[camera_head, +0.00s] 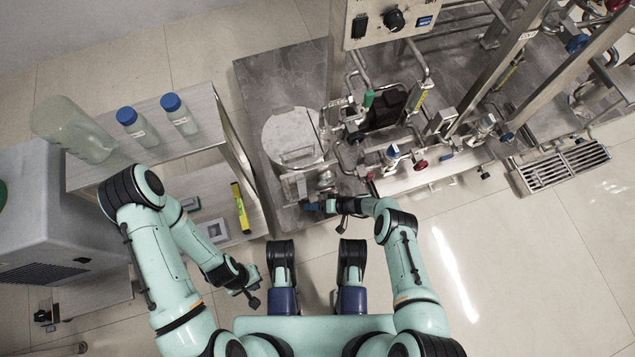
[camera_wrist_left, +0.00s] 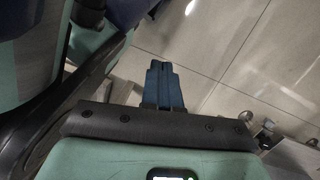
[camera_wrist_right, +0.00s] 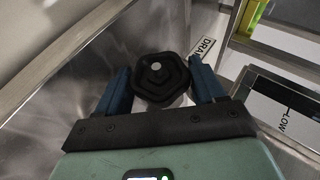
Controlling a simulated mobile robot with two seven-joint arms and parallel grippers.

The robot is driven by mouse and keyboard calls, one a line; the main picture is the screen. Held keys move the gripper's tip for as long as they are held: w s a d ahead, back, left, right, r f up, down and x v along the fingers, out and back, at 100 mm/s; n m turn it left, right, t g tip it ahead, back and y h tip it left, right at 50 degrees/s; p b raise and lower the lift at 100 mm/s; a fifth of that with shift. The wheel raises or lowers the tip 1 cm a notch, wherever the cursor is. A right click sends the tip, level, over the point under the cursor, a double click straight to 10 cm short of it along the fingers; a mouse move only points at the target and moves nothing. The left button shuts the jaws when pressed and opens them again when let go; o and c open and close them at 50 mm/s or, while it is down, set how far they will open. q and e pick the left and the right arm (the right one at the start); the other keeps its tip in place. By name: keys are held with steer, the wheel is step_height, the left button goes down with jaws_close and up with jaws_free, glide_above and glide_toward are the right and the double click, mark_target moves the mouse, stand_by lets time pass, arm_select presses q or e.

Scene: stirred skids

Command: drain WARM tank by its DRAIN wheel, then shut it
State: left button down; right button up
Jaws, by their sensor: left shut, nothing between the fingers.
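In the right wrist view, a black lobed handwheel (camera_wrist_right: 160,75) with a pale centre sits between my right gripper's (camera_wrist_right: 160,82) two blue fingers, one on each side. Whether both fingers press on it is unclear. A label beside it (camera_wrist_right: 203,48) reads "DRA", the rest cut off. In the head view, my right gripper (camera_head: 314,207) is at the front edge of the skid, below the round grey tank top (camera_head: 291,134); the wheel is hidden there. My left gripper (camera_head: 254,300) hangs low, away from the skid. In the left wrist view its fingers (camera_wrist_left: 163,82) are together and empty.
The skid (camera_head: 283,64) carries pipes, small valves and a red wheel (camera_head: 420,165). A control panel (camera_head: 388,22) overhangs it. A side table (camera_head: 202,131) with blue-capped bottles stands left. A level marked "LOW" (camera_wrist_right: 286,107) is right of the wheel. A floor grate (camera_head: 562,166) lies right.

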steer(key=shift+o, duration=1)
arm_select(q)
steer(key=shift+w, duration=0.1)
arm_select(e)
steer(key=shift+d, duration=0.1)
arm_select(q)
steer(key=w+d+r+t+p, duration=0.1)
steer(key=w+r+t+p, duration=0.3)
steer(key=w+r, duration=0.4)
steer(key=w+p, duration=0.1)
steer(key=w, duration=0.2)
steer(key=shift+d+m+p, duration=0.25)
steer(key=shift+m+p, duration=0.15)
arm_select(e)
steer(key=v, duration=1.3)
arm_select(q)
steer(key=shift+w+f, duration=0.1)
arm_select(e)
steer(key=shift+d+r, duration=0.1)
steer(key=shift+r, duration=0.05)
